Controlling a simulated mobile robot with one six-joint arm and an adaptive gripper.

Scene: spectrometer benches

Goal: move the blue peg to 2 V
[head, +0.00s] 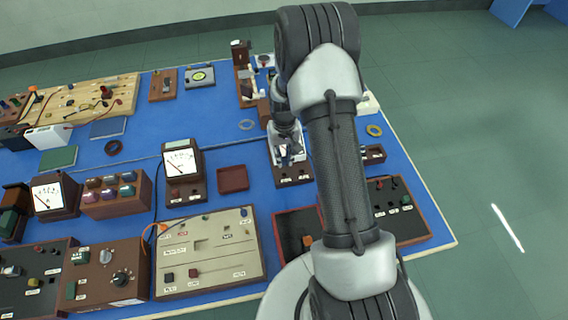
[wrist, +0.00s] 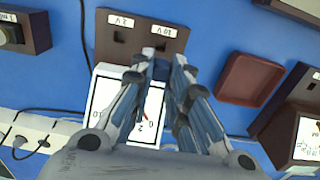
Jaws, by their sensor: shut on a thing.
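The meter (wrist: 102,100) has a white dial and a brown base panel (wrist: 140,52) with two dark sockets. The 2 V socket (wrist: 119,36) is at left and the 10 V socket (wrist: 166,33) is at right, each under a white label. My gripper (wrist: 161,62) is over the meter, its fingertips just below the 10 V socket in the picture. It is shut on the blue peg (wrist: 161,71), a small dark blue piece mostly hidden between the fingers. In the head view my gripper (head: 288,150) covers part of the same meter, above its brown base (head: 292,174).
A red-brown tray (wrist: 250,80) lies right of the meter; it also shows in the head view (head: 233,179). Another meter (head: 182,162) stands left of that tray. A cream board (head: 222,262) lies in front. Black cables run over the blue mat.

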